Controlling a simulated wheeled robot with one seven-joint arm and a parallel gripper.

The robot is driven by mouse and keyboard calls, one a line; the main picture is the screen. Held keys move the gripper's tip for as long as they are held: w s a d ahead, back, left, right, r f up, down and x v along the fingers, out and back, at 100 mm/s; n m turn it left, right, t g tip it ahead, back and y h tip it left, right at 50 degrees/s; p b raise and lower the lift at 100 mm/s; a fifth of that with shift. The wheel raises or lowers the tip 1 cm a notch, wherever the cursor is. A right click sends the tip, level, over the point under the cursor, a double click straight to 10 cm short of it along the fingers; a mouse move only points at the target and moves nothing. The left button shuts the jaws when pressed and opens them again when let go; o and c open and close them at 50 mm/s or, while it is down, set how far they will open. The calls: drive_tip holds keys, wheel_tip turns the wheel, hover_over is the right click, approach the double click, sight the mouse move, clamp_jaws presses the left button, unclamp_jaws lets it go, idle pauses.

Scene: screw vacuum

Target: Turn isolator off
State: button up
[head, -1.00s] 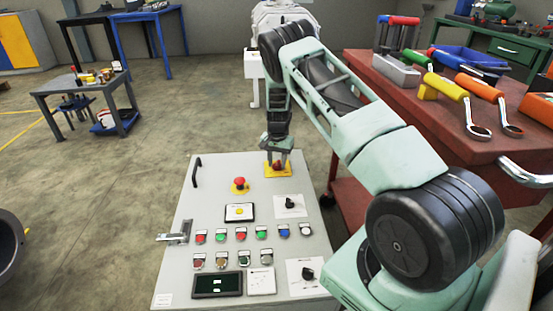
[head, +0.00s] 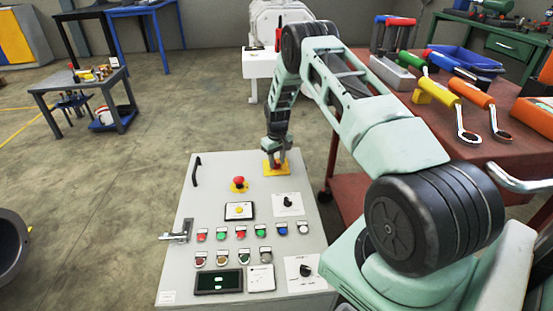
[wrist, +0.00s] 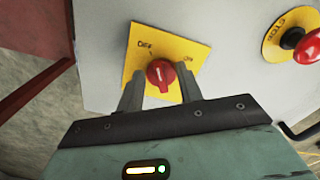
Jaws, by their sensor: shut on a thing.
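The isolator is a red rotary knob (wrist: 160,73) with a white mark on its face. It sits on a yellow plate (wrist: 190,48) with "OFF" at its upper left and "ON" at its upper right in the wrist view. My gripper (wrist: 161,90) has one finger on each side of the knob and is shut on it. In the head view my gripper (head: 276,160) is at the panel's far right corner and hides most of the knob. The yellow plate (head: 269,172) shows around it there.
The grey panel (head: 210,180) carries a red stop button (head: 239,182), several coloured buttons, two black selectors and a handle (head: 197,170). The stop button (wrist: 306,47) is also at right in the wrist view. A red tool bench (head: 350,155) stands close to the right of my arm.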

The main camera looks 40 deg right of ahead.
sight(277, 162)
drive_tip(key=shift+d+n, duration=0.1)
drive_tip(key=shift+n, duration=1.4)
drive_tip(key=o, duration=1)
wheel_tip(277, 162, up, 17)
drive_tip(key=p, duration=0.3)
drive_tip(key=shift+r, duration=0.2)
